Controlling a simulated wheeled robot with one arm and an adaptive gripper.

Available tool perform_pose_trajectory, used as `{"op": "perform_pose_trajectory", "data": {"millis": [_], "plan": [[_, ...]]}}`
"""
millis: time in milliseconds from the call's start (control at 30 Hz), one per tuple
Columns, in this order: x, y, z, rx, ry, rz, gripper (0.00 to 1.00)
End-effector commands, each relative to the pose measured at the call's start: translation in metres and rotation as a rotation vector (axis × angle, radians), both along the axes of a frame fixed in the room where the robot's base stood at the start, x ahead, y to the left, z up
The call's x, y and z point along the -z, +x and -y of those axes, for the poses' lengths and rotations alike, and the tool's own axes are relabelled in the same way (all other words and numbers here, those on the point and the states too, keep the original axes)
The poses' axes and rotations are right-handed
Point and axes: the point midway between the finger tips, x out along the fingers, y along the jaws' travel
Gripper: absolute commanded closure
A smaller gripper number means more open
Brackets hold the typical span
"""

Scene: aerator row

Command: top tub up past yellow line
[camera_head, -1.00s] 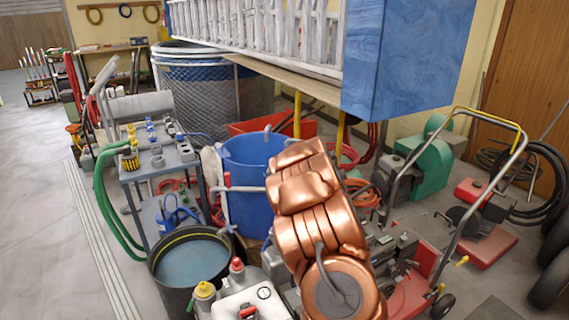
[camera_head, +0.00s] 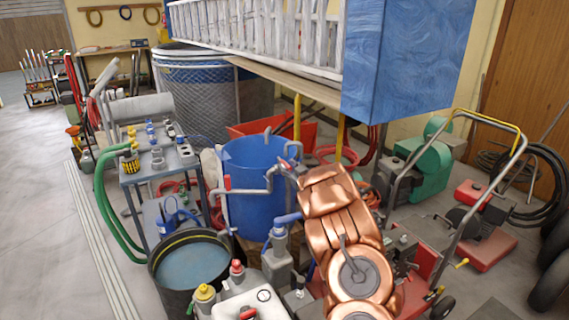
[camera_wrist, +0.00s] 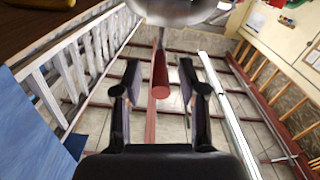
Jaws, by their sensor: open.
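The black tub (camera_head: 160,283) stands on the floor at the lower left in the head view. A yellow line (camera_head: 188,237) runs around its inside near the rim, and the bluish water (camera_head: 190,265) looks below it. Behind it is a blue barrel (camera_head: 250,200) with a grey pipe on its front and a red-handled fitting (camera_head: 228,183) near the tub. In the wrist view my gripper (camera_wrist: 160,72) is open, with a red handle (camera_wrist: 160,85) on a metal stem between its fingers. I cannot tell whether they touch it. My copper arm hides the gripper in the head view.
A grey cart (camera_head: 155,165) with bottles stands left of the barrel. Grey and white containers (camera_head: 240,300) crowd the front. A red wheeled machine (camera_head: 415,290) stands right of my arm. A blue-ended ladder rack (camera_head: 405,60) hangs overhead. Floor at far left is clear.

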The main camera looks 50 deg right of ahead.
Motion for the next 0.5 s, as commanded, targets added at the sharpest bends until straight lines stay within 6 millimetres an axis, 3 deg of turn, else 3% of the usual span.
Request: {"op": "perform_pose_trajectory", "data": {"millis": [200,500], "plan": [[0.001,0.018,0.005,-0.003,0.002,0.001,0.59],[0.0,0.028,0.008,-0.001,0.0,0.0,0.59]]}}
